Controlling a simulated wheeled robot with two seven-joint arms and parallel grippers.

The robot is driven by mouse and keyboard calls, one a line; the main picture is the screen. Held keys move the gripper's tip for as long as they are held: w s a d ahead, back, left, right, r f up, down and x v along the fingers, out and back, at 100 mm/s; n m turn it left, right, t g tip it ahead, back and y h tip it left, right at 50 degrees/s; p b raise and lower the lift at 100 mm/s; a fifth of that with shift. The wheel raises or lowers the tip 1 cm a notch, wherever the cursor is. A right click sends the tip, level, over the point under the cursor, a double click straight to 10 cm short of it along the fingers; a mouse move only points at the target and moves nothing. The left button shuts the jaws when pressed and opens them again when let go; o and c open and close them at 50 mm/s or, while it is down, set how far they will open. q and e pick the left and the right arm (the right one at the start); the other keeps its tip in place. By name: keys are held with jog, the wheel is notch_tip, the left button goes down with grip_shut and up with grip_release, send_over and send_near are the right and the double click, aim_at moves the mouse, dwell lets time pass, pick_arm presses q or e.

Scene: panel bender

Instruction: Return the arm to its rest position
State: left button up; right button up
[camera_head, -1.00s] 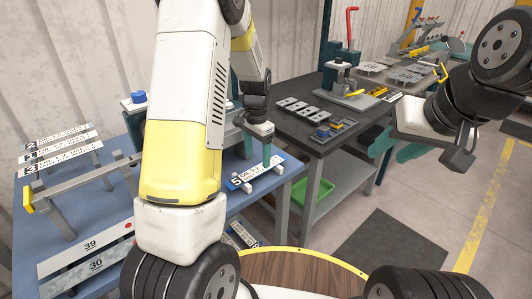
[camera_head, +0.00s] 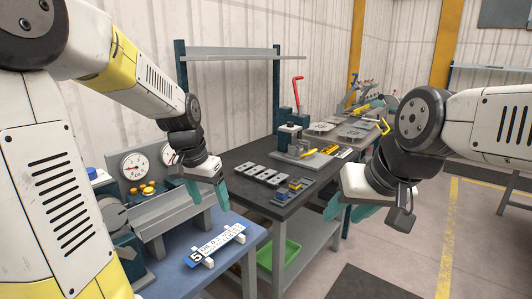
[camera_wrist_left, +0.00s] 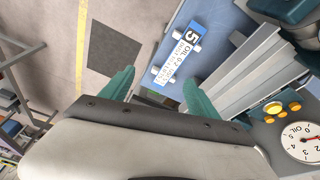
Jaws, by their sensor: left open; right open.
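My left gripper (camera_head: 207,193) hangs in the air above the blue table, with its teal fingers apart and nothing between them. Its two fingers (camera_wrist_left: 158,92) also show spread in the left wrist view. A labelled plate marked 5 (camera_head: 216,245) lies on small white supports on the blue table, below and apart from the left gripper. The plate also shows in the left wrist view (camera_wrist_left: 177,54). My right gripper (camera_head: 352,205) is open and empty in the air to the right of the dark workbench.
The blue table (camera_head: 185,272) carries a grey bending machine (camera_head: 165,215) with dial gauges (camera_head: 134,166). The dark workbench (camera_head: 270,208) holds grey blocks, small coloured parts and a red-handled press (camera_head: 297,120). A green bin (camera_head: 285,257) sits on its lower shelf. Floor at right is open.

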pick_arm(q)
jog(key=s+r+n+t, duration=0.1)
jog(key=s+r+n, duration=0.1)
jog(key=s, duration=0.6)
jog(key=s+d+r+n+t, duration=0.1)
jog(key=s+r+n+t, duration=0.1)
jog(key=s+r, duration=0.3)
jog(key=s, duration=0.2)
jog(key=shift+s+t+h, duration=0.3)
jog(key=shift+s, duration=0.05)
